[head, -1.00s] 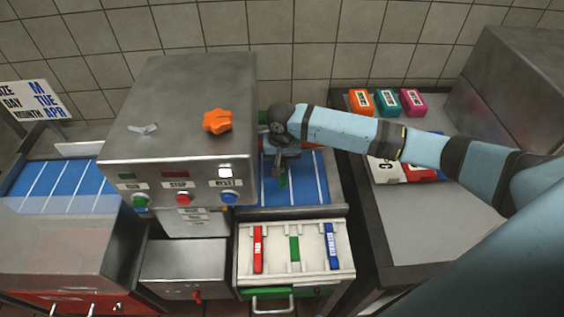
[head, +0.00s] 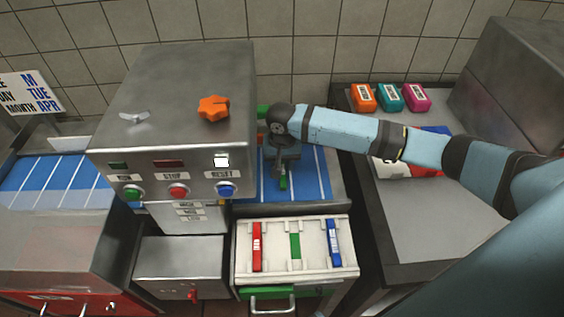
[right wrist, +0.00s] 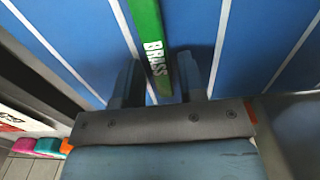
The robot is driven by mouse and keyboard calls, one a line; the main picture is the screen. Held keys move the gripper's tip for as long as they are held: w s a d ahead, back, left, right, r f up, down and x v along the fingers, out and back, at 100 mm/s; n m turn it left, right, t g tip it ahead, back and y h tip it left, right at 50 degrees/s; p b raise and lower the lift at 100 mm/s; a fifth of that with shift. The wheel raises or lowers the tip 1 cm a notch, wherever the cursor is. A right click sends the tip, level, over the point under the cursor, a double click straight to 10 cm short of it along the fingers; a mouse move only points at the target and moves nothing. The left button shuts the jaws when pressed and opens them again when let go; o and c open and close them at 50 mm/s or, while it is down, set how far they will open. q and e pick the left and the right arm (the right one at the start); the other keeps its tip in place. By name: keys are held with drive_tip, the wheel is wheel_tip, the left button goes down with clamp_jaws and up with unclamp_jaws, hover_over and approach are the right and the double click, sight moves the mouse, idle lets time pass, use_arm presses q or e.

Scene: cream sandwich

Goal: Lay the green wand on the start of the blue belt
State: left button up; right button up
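The green wand (right wrist: 153,45), with white lettering reading BRASS, is over or on the blue belt (right wrist: 75,35) in the right wrist view. I cannot see for certain whether it touches the belt. My right gripper (right wrist: 161,82) has one finger on each side of the wand, with a gap visible on both sides, so it looks open around it. In the head view the right gripper (head: 280,170) points down at the blue belt (head: 312,180), just right of the steel machine. Only the near end of the wand (head: 283,183) shows there. My left gripper is out of view.
The steel machine (head: 175,85), with an orange knob (head: 213,108), stands close left of the gripper. A white tray (head: 270,270) in front holds a red wand (head: 257,247), a blue wand (head: 334,243) and a green strip (head: 295,246). Coloured blocks (head: 390,97) lie right.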

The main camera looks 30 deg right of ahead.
drive_tip(key=shift+o, duration=0.6)
wheel_tip(320, 180, up, 14)
drive_tip(key=shift+p, duration=0.3)
drive_tip(key=shift+f, duration=0.15)
